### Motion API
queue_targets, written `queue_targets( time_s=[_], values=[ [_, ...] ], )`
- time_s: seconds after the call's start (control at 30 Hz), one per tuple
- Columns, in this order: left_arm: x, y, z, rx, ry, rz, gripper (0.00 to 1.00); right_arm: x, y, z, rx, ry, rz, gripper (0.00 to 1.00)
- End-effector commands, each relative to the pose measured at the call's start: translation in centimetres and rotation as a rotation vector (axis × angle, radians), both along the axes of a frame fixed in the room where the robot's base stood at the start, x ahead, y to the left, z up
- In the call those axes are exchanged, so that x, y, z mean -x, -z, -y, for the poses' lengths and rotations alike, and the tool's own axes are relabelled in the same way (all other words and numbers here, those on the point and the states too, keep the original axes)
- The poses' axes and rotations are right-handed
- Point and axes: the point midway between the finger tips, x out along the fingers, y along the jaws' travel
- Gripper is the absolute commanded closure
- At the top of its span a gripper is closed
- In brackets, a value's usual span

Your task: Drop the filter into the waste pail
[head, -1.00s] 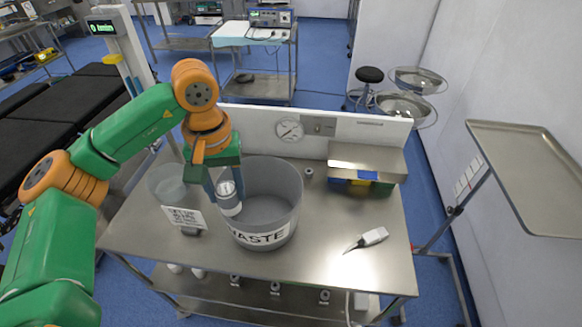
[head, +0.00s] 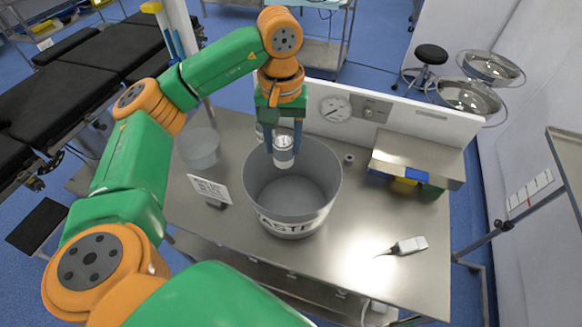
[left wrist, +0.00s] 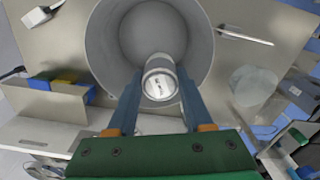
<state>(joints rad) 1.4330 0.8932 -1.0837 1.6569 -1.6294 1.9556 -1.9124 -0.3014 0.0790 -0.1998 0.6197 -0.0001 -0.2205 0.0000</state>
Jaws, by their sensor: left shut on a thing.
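The filter (head: 284,153) is a small white and silver cylinder. My left gripper (head: 284,140) is shut on it and holds it upright above the grey waste pail (head: 262,196), over the back part of its mouth. In the left wrist view the filter (left wrist: 159,80) sits between the two blue fingers, with the inside of the pail (left wrist: 108,50) behind it. The pail stands on the steel table, its front marked WASTE, and its visible floor looks empty. My right gripper is not in view.
A clear container (head: 198,148) and a small sign (head: 209,189) stand left of the pail. A steel shelf with coloured bins (head: 404,186) and a gauge panel (head: 335,108) stand at the back. A white handheld tool (head: 408,245) lies on the right.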

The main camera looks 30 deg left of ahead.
Motion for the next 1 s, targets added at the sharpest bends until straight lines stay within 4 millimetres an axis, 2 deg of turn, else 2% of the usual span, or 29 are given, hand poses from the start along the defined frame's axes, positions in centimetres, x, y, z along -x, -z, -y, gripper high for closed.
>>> queue_targets(
  time_s=[0.07, 0.1, 0.2, 0.23, 0.53, 0.67, 0.7, 0.8, 0.9, 1.0],
  values=[
    [0.0, -0.1, 0.0, 0.0, 0.0, 0.0, 1.0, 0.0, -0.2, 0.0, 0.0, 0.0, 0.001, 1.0],
    [0.0, -0.2, 0.0, 0.0, 0.0, 0.0, 0.46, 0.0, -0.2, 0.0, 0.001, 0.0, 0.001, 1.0],
    [0.0, -0.2, 0.0, 0.0, 0.0, 0.0, 0.19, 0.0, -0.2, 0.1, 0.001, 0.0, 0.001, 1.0],
    [0.0, -0.2, 0.0, 0.0, 0.0, 0.0, 0.14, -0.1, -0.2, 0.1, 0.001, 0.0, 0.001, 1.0],
    [0.0, -0.4, 0.0, 0.0, 0.0, 0.001, 0.14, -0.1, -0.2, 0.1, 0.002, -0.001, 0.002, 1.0],
    [-0.1, -2.8, 0.0, 0.002, -0.001, 0.007, 0.14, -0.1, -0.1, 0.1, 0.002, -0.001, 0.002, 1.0],
    [-0.1, -4.2, 0.0, 0.0, -0.001, 0.007, 0.14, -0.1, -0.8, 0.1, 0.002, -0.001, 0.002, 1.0],
    [-0.1, -6.2, 0.0, -0.001, -0.001, 0.005, 0.14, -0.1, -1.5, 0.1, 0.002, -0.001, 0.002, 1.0],
    [0.0, -7.2, 0.0, -0.001, 0.0, 0.003, 0.14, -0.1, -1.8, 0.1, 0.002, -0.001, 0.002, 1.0],
    [0.0, -7.4, 0.0, 0.0, 0.0, 0.001, 0.14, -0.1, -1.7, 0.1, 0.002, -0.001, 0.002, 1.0]
  ],
)
